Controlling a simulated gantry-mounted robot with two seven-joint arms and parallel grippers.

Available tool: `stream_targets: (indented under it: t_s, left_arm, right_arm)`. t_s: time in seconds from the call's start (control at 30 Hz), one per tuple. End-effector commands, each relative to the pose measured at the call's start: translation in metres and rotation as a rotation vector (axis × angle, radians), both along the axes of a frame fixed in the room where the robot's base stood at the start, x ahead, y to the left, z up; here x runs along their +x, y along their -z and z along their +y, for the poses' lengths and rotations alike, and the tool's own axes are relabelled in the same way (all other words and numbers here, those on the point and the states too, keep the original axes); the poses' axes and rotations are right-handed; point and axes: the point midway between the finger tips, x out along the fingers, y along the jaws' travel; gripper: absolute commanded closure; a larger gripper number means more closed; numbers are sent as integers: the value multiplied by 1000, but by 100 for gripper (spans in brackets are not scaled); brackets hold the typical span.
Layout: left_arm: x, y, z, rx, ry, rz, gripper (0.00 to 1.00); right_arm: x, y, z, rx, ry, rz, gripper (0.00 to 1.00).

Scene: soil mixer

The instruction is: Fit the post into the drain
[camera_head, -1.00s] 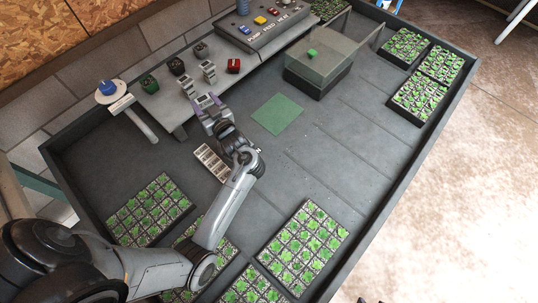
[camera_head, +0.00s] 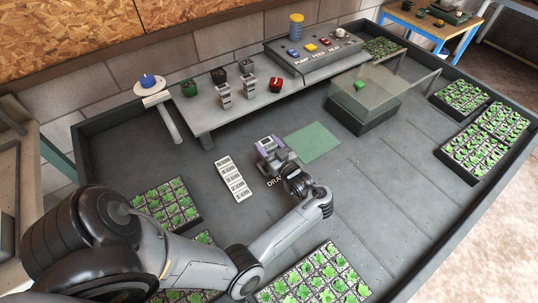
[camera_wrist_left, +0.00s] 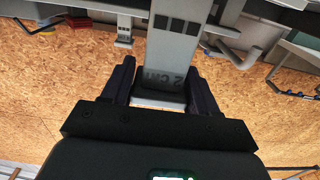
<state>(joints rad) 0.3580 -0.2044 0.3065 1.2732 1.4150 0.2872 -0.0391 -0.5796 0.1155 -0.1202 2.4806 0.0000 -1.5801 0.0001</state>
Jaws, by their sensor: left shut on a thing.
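My left gripper (camera_head: 268,147) is shut on a grey post. In the left wrist view the post (camera_wrist_left: 172,45), marked "2 cm", stands between the two dark fingers (camera_wrist_left: 163,88). In the head view a small grey top of the post shows at the fingertips, above the tray floor. Lettering that begins "DRA" lies on the floor beside my gripper; the rest of it and any drain opening are hidden by my wrist. Two other grey posts (camera_head: 223,95) stand upright on the shelf. My right gripper is not in view.
A white strip marked in centimetres (camera_head: 233,180) lies left of my gripper, and a green square (camera_head: 313,142) lies right. The grey shelf (camera_head: 205,127) holds coloured knobs and a control panel (camera_head: 312,52). A clear box (camera_head: 375,90) and seedling trays (camera_head: 325,275) stand around.

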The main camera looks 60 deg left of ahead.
Motion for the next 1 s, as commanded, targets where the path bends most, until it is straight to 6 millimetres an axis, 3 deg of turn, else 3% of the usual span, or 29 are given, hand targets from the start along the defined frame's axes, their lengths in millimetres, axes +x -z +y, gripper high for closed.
stream_targets:
  t_s: [0.23, 1.0]
  left_arm:
    - [0, 32, 0, 1, 1, 3, 72]
    - [0, 50, 0, -2, 2, 1, 72]
  right_arm:
    - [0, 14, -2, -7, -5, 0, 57]
    - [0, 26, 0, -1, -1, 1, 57]
